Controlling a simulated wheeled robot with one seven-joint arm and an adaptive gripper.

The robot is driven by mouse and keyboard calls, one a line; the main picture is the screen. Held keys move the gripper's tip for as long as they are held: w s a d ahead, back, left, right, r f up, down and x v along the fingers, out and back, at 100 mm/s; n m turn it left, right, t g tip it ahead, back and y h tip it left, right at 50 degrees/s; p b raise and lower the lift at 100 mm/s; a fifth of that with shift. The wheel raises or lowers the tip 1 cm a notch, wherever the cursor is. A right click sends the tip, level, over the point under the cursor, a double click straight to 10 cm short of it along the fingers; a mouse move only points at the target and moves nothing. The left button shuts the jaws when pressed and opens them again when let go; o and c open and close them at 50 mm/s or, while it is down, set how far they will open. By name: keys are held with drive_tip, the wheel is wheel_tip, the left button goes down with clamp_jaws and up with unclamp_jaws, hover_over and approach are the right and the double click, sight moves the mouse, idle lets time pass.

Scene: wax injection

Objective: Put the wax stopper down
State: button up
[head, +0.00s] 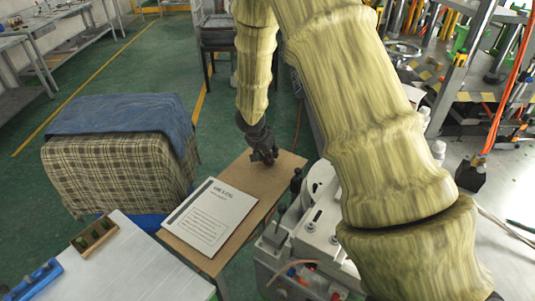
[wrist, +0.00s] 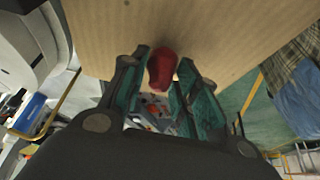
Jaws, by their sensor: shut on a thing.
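The wax stopper (wrist: 162,68) is a small dark red piece held between the two fingers of my gripper (wrist: 161,72) in the wrist view. In the head view my gripper (head: 265,157) points down over the far part of a brown board table (head: 277,172). Only a small dark red bit of the stopper (head: 269,160) shows there, at the fingertips. The bare board (wrist: 205,25) lies beyond the fingertips in the wrist view. I cannot tell whether the stopper touches it.
A white printed sheet (head: 210,217) lies on the board's near part. A white machine (head: 305,237) with a black knob stands close to its right. A plaid-covered seat (head: 110,172) with a blue cloth is at left.

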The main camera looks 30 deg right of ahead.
drive_tip(key=shift+f, duration=0.15)
drive_tip(key=o, duration=0.9)
drive_tip(key=b+v, duration=0.1)
drive_tip(key=v, duration=1.1)
